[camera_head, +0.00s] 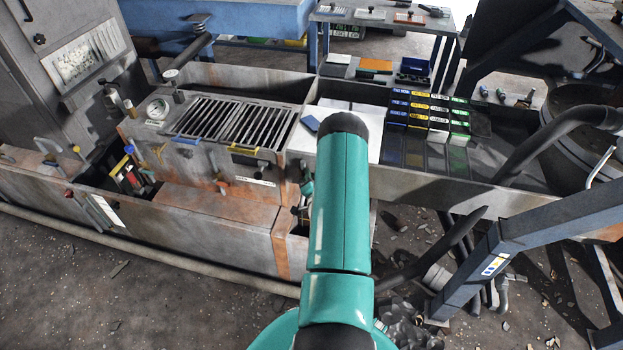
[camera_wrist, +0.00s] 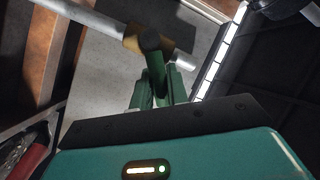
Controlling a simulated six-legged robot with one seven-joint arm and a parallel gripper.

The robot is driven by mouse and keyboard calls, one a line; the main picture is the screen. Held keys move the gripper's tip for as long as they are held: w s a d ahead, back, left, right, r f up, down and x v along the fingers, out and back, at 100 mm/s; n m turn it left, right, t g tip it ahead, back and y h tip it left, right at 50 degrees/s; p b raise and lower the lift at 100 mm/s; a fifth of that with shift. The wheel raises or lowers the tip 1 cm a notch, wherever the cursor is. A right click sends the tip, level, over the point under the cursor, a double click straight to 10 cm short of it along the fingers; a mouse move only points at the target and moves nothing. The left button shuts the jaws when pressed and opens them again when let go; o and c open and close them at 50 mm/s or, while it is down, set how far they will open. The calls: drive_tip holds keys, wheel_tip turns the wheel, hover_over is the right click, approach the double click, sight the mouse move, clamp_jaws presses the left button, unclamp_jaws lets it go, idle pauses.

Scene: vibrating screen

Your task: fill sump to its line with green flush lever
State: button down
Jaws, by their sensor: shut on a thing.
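In the wrist view, my gripper (camera_wrist: 161,92) is shut on a green lever (camera_wrist: 156,72). The lever has a dark round end and meets a brass-coloured fitting (camera_wrist: 132,39) on a grey pipe (camera_wrist: 92,16). In the head view, my teal arm reaches forward over the rusty trough and hides most of the gripper and the lever. A narrow opening lies just left of my arm, at the right end of the rusty tank (camera_head: 215,228). I cannot make out a water level or a fill line.
A slotted screen deck (camera_head: 228,121) sits on the tank left of my arm. Labelled bins (camera_head: 430,110) stand to the right. A blue steel beam (camera_head: 560,212) and dark hoses crowd the right side. A grey cabinet (camera_head: 75,60) stands at far left. The front floor is mostly clear.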

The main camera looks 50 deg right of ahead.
idle(0.4)
drive_tip(key=c, duration=1.4)
unclamp_jaws()
drive_tip(key=shift+o, duration=0.2)
drive_tip(key=v, duration=1.3)
drive_tip(key=shift+s+a, duration=0.25)
drive_tip(key=shift+s, duration=0.05)
drive_tip(key=shift+r, duration=0.15)
